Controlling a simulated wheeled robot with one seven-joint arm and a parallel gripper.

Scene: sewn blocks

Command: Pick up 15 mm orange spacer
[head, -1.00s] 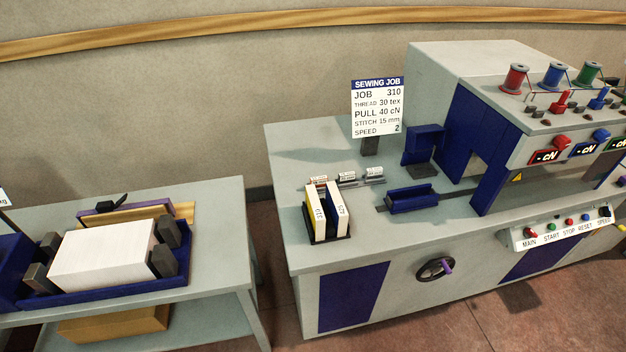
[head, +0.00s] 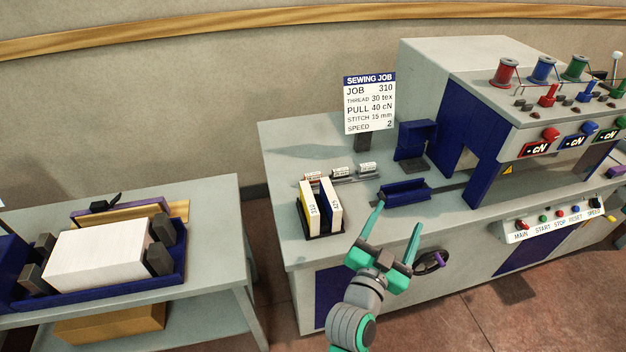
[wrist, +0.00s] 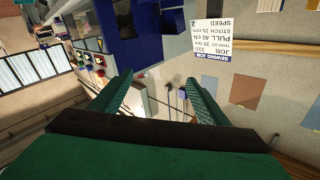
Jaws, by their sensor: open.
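Three small spacers with white labels stand in a row on a rail on the sewing machine's table. The leftmost spacer (head: 312,176) shows orange-red on it; the middle spacer (head: 340,171) and right spacer (head: 367,168) look white and grey. Their label text is too small to read, so I cannot tell which is 15 mm. My gripper (head: 398,214) is open and empty, in front of the table and to the right of the spacers, fingers pointing up in the head view. In the wrist view its fingers (wrist: 160,82) are apart with nothing held between them.
A black holder with upright white-and-yellow and white-and-blue cards (head: 335,206) stands just before the spacers. A blue trough (head: 404,192) lies to their right. The job sign (head: 369,104) stands behind, reading stitch 15 mm. The table's left front corner is clear.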

